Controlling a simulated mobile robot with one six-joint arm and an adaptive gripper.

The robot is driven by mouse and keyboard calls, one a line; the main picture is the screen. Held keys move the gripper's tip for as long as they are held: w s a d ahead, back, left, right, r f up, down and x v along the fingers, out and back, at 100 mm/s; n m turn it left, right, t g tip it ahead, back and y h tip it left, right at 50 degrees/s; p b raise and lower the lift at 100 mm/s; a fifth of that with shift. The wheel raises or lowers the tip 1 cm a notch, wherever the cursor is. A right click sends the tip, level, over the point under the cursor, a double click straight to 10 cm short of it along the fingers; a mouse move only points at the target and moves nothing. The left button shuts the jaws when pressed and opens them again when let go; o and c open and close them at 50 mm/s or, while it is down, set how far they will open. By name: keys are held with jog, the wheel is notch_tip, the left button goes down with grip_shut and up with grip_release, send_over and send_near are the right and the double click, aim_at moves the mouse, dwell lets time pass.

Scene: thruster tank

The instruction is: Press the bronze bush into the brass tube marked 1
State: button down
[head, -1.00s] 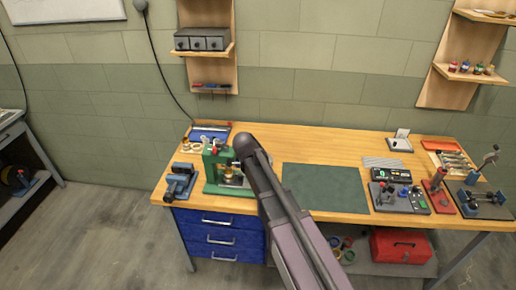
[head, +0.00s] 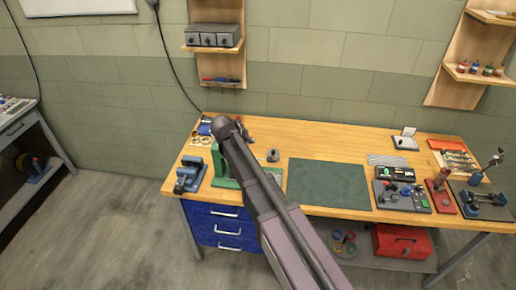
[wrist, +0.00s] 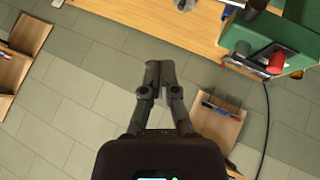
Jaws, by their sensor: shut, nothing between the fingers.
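My gripper (wrist: 160,72) is shut and empty in the wrist view, its fingertips together above the floor and wall side of the bench. In the head view my arm covers the gripper. The green press (head: 222,183) stands at the left of the bench, mostly hidden behind my arm. Its green body (wrist: 296,36) with a red knob (wrist: 276,61) also shows at the upper right of the wrist view. Small brass-coloured rings (head: 198,139) lie at the back left of the bench. I cannot make out the bronze bush or the tube marked 1.
A blue vise (head: 190,174) stands left of the press. A small grey object (head: 272,155) lies right of my arm. The dark green mat (head: 328,183) is bare. The wall shelf (head: 214,83) is above the bench's back left.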

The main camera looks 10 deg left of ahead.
jog(key=b, duration=0.8)
send_over(268, 158)
jog(key=a, duration=0.3)
jog(key=shift+w+f, duration=0.2)
jog(key=shift+f, duration=1.7)
jog(key=shift+w+f, duration=0.15)
jog(key=shift+f, duration=1.75)
jog(key=shift+s+d+f+b, duration=0.25)
jog(key=shift+d+f+b, duration=0.2)
jog(key=shift+f+b, duration=0.3)
jog(key=shift+s+d+f+b, duration=0.2)
jog(key=shift+d+f+b, duration=0.35)
jog(key=shift+f, duration=0.3)
jog(key=shift+a, duration=0.1)
jog(key=shift+s+d+f+b, duration=0.15)
jog(key=shift+d+f+b, duration=0.1)
jog(key=shift+f+b, duration=0.4)
jog(key=shift+s+r, duration=0.1)
